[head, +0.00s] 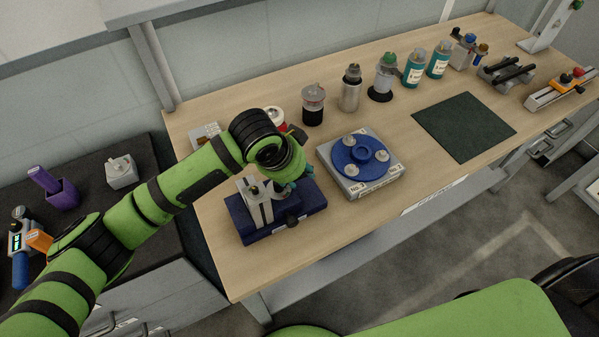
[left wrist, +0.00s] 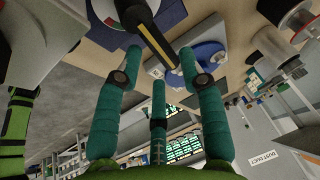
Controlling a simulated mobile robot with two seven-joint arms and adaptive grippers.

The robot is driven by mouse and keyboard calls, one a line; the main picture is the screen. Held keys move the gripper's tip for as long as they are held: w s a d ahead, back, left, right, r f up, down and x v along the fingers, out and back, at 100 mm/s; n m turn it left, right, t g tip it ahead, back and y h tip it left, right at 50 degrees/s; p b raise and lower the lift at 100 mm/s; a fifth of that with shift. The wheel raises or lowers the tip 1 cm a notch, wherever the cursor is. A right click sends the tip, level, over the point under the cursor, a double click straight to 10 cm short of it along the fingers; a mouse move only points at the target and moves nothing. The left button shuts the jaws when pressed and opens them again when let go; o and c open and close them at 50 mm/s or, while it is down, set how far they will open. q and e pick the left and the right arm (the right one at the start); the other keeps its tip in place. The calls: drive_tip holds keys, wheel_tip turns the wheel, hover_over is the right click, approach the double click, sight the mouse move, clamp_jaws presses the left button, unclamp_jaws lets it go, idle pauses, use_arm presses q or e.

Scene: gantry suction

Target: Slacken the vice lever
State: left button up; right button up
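The vice (head: 259,205) stands at the near left end of the bench, a pale metal body on a dark blue base. My left gripper (head: 287,188) is just above its right side, and my arm hides part of it. In the left wrist view a black lever-like bar (left wrist: 157,42) with a yellow band runs down between the fingertips of my left gripper (left wrist: 159,58). The teal fingers are spread apart, with gaps on both sides of the bar; I cannot tell whether any finger touches it. My right gripper is out of view.
A grey fixture with a blue disc (head: 345,163) sits close to the right of the vice. Canisters and teal bottles (head: 414,68) line the back. A dark mat (head: 465,127) lies bare at the right. The bench's front edge is close to the vice.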

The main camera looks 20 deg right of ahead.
sight(285, 200)
use_arm(q)
drive_tip(key=v, duration=1)
